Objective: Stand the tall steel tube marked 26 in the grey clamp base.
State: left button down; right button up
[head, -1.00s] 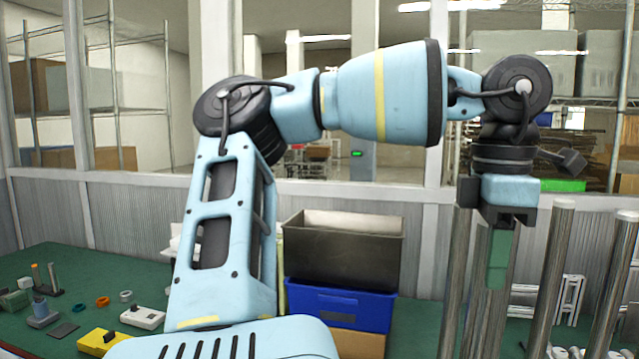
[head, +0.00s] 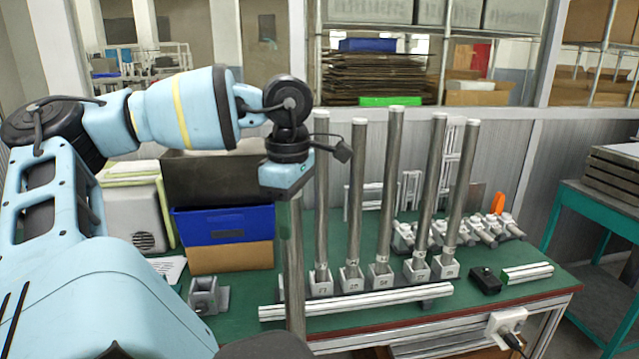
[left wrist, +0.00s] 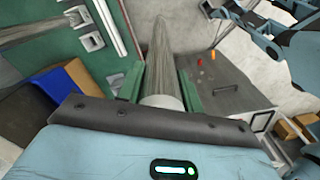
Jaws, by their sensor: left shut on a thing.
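My left gripper (head: 290,208) is shut on a tall steel tube (head: 294,275), which hangs upright below it in the head view. In the left wrist view the same tube (left wrist: 163,55) runs between the two green fingers of the gripper (left wrist: 160,85). No number can be read on it. An empty grey clamp base (head: 208,296) stands on the green table left of the tube. The tube's lower end is hidden behind my own dark part at the bottom edge. A small part of what looks like my right gripper (left wrist: 221,12) shows in the wrist view, its jaws unclear.
Several other steel tubes (head: 385,190) stand in numbered grey bases right of the held tube. Pale rails (head: 355,301) lie in front of them. A blue bin (head: 225,226) on a brown box stands behind the empty base. A black block (head: 486,280) lies at the right.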

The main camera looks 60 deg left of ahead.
aim_at(298, 253)
pick_arm(q)
jog(key=f+m, duration=0.1)
jog(key=f, duration=0.1)
jog(key=f+m, duration=0.1)
jog(key=f, duration=0.2)
jog(key=w+f+m, duration=0.1)
jog(key=f+m, duration=0.1)
jog(key=shift+d+f, duration=0.2)
jog(key=shift+f, duration=0.1)
jog(key=w+d+f+m, duration=0.3)
jog(key=d+f+m, duration=0.4)
jog(key=d+m, duration=0.3)
jog(key=w+d+f+m, duration=0.3)
jog(key=d+f+m, duration=0.4)
jog(key=d+m, duration=0.4)
jog(key=d, duration=0.4)
jog(key=shift+w+m, duration=0.3)
jog(key=shift+w, duration=0.05)
